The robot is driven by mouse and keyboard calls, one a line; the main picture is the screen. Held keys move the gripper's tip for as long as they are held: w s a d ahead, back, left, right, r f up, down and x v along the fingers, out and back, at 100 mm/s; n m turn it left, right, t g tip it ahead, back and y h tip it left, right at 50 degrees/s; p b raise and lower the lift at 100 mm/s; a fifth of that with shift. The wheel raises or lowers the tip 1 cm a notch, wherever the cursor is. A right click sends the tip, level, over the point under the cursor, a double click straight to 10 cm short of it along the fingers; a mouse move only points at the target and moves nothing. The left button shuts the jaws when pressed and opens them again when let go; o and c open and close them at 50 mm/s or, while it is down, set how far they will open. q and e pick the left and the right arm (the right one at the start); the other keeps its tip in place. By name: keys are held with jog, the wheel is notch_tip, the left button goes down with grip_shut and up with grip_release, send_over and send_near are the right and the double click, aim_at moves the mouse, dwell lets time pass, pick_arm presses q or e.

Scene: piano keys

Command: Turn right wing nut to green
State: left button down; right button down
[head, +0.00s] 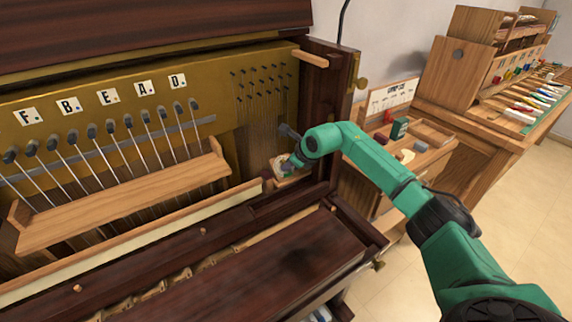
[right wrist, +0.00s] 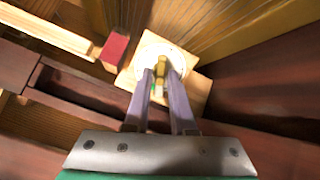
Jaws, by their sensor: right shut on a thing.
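The right wing nut (right wrist: 160,66) is a small brass piece in the right wrist view. It stands on a round white dial (right wrist: 172,48) fixed to a square light-wood plate (right wrist: 197,92). A small green mark (right wrist: 153,91) shows just below the nut, between the fingers. My right gripper (right wrist: 161,78) is shut on the wing nut, one finger on each side. In the head view the right gripper (head: 288,166) is at the right end of the piano's inside, and the nut is too small to make out. My left gripper is not in view.
A red block (right wrist: 114,47) sits close left of the dial. The dark piano side wall (head: 322,120) stands close right of the gripper. A wooden rail (head: 130,185) and thin tuning rods (head: 145,140) fill the left. Workbenches (head: 475,130) stand behind at the right.

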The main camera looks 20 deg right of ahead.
jog(key=shift+r+m, duration=0.1)
jog(key=shift+m, duration=1)
jog(key=shift+p, duration=0.35)
jog(key=shift+m, duration=0.7)
jog(key=c, duration=0.7)
grip_release()
